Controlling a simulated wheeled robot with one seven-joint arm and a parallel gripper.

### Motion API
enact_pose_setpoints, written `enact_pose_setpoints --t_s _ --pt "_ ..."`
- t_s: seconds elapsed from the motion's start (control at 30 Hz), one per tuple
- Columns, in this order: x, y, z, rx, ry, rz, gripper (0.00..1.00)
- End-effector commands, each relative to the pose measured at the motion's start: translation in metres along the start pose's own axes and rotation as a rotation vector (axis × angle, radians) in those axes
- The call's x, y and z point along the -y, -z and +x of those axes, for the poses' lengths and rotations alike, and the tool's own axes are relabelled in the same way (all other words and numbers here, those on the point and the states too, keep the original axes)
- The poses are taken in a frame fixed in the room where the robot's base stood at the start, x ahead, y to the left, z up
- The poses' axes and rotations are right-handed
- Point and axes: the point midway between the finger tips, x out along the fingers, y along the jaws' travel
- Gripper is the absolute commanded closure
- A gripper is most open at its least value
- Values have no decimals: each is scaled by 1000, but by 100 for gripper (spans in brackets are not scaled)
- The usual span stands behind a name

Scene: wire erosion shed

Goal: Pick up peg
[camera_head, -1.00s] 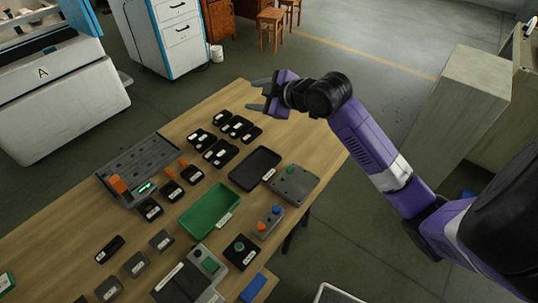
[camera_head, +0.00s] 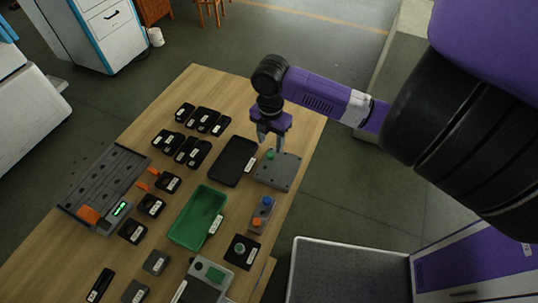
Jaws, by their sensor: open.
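A small green peg (camera_head: 270,155) stands upright on a square grey plate (camera_head: 283,177) at the right side of the wooden table. My gripper (camera_head: 269,143) points down just above this peg, with its jaws open and nothing between them. I cannot tell from this view whether the fingertips are level with the peg's top.
A black tray (camera_head: 233,161) lies just left of the grey plate. A green tray (camera_head: 197,216) lies nearer. Several black holders (camera_head: 186,150) and a grey perforated rack (camera_head: 104,181) are further left. Bare wood shows at the table's far end.

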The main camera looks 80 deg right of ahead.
Motion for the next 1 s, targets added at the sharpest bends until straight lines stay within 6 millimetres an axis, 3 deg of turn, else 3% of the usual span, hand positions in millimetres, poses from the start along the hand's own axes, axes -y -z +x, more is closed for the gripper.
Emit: enact_pose_setpoints --t_s 0.43,0.73,0.77,1.0 --pt "0 0 54 -2 -1 3 51" --pt "-1 0 60 0 -2 2 51" --pt "-1 0 60 0 -2 2 53" --pt "-1 0 60 0 -3 2 100"
